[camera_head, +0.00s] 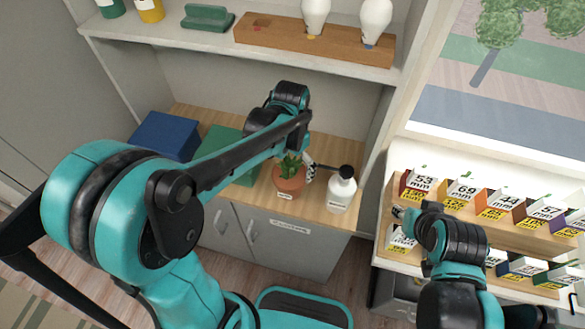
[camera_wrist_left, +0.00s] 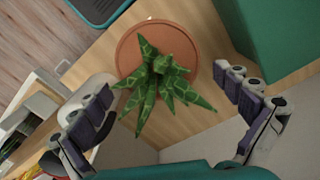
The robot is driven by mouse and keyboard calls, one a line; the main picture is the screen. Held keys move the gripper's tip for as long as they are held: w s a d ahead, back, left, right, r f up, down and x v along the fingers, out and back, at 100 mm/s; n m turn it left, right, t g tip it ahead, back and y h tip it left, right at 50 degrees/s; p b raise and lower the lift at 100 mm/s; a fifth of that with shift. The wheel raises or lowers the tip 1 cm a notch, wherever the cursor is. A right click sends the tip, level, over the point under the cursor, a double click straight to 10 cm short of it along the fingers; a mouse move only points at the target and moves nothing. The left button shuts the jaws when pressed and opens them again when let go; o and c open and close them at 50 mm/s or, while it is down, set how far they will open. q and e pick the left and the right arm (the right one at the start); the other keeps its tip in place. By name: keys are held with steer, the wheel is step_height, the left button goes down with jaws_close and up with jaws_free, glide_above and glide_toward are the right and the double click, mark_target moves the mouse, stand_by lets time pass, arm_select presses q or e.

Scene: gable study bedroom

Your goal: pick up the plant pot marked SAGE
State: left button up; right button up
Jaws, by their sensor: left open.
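A terracotta pot (camera_head: 288,184) with a spiky green plant stands on the wooden cabinet top. It bears a small white label whose lettering is too small to read. In the left wrist view the pot (camera_wrist_left: 130,45) appears from above, with pale-marked leaves pointing toward the gripper. My left gripper (camera_wrist_left: 165,84) is open, its two fingers apart on either side of the plant's leaves, with nothing held. In the head view the left gripper (camera_head: 306,168) is right at the pot, partly hidden by my arm. My right gripper (camera_head: 402,213) is by the shelf at right; its jaws are unclear.
A white bottle (camera_head: 342,190) with a black cap stands close to the right of the pot. A green box (camera_head: 228,150) and a blue box (camera_head: 165,136) lie to its left. A shelf (camera_head: 230,50) hangs above. Several small numbered boxes (camera_head: 461,190) stand at right.

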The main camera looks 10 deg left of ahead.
mark_target(290, 180)
arm_select(q)
steer(key=f+b, duration=0.1)
steer(key=f, duration=0.1)
steer(key=f+b, duration=0.1)
steer(key=f, duration=0.2)
steer(key=f+b, duration=0.1)
steer(key=f, duration=0.1)
steer(key=shift+s+a+f, duration=0.1)
steer(key=shift+s+f, duration=0.15)
steer(key=shift+s, duration=0.1)
steer(key=shift+s, duration=0.1)
steer(key=c, duration=1.9)
steer(key=shift+o, duration=0.2)
steer(key=shift+r, duration=0.1)
